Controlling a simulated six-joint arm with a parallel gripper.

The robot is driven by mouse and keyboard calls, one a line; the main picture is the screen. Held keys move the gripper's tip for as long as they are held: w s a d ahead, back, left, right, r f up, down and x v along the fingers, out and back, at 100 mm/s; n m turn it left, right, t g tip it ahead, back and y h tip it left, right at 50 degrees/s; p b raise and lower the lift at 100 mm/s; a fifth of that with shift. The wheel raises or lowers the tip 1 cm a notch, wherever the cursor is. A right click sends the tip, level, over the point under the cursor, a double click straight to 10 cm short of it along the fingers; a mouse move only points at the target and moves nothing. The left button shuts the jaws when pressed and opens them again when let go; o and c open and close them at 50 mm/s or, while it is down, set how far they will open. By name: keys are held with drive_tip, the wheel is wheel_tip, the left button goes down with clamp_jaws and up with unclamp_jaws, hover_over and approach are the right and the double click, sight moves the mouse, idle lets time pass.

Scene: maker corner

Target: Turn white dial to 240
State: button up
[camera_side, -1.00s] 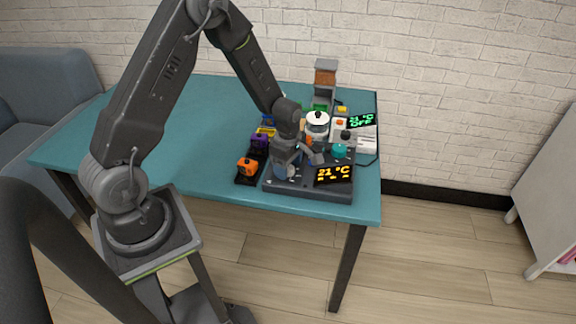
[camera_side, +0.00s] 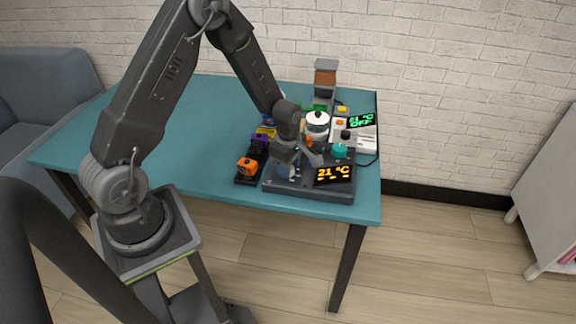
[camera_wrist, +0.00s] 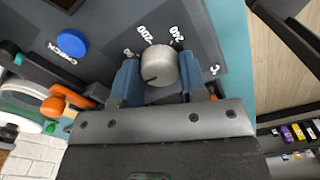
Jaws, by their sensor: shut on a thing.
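The white dial (camera_wrist: 158,65) sits on the dark grey panel of a device (camera_wrist: 110,25). My gripper (camera_wrist: 159,82) is shut on the dial, with one blue finger on each side of it. The printed marks 200 (camera_wrist: 145,33) and 240 (camera_wrist: 174,34) show beside the dial, above it in the wrist view. A dark line on the dial's face points towards the lower left in that view. In the side view my gripper (camera_side: 285,169) reaches down onto the device (camera_side: 310,193) at the table's front right, hiding the dial. The device's display (camera_side: 333,175) reads 21 °C in yellow.
A blue button (camera_wrist: 72,40) is on the same panel. Orange (camera_side: 247,167) and purple (camera_side: 259,143) items stand close to its left. A white lidded pot (camera_side: 317,122) and a second display reading OFF (camera_side: 361,121) are behind. The table's left side (camera_side: 180,140) is clear.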

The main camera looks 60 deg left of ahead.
drive_tip(key=m, duration=0.3)
drive_tip(key=shift+m, duration=0.3)
drive_tip(key=m, duration=0.4)
drive_tip(key=shift+m, duration=0.3)
drive_tip(key=m, duration=2.1)
drive_tip(key=shift+m, duration=0.3)
